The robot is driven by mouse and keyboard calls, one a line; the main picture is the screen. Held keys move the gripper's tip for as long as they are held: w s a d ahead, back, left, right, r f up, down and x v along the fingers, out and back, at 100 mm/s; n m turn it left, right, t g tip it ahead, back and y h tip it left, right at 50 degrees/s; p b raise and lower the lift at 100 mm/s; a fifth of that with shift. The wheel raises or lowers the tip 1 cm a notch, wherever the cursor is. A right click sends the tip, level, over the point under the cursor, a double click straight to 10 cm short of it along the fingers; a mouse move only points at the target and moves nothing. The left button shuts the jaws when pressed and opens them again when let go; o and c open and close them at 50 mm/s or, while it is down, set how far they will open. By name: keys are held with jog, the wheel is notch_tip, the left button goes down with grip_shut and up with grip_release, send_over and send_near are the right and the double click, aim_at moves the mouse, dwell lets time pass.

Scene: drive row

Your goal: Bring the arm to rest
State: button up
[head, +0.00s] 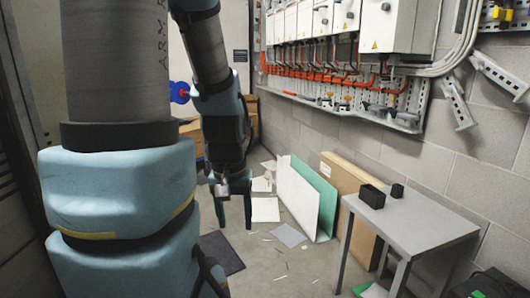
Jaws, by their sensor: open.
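My arm fills the left side of the head view and bends over at the top, with its forearm hanging down near the picture's middle. My gripper (234,222) is at its lower end, pointing down, with two dark green fingers spread apart. Nothing shows between the fingers. Floor shows behind and below it, and it appears apart from the things around it. The upper bend of the arm is cut off by the picture's top edge.
A grey table (425,228) with two small black boxes stands at right. White (298,197), green (327,205) and brown (350,190) panels lean at the right wall, below electrical cabinets (387,25). Cardboard boxes (178,137) stand behind my arm. Papers and a dark mat (222,252) lie on the floor.

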notch_tip(320, 180, up, 14)
jog(key=p, duration=1.1)
jog(key=shift+f, duration=0.15)
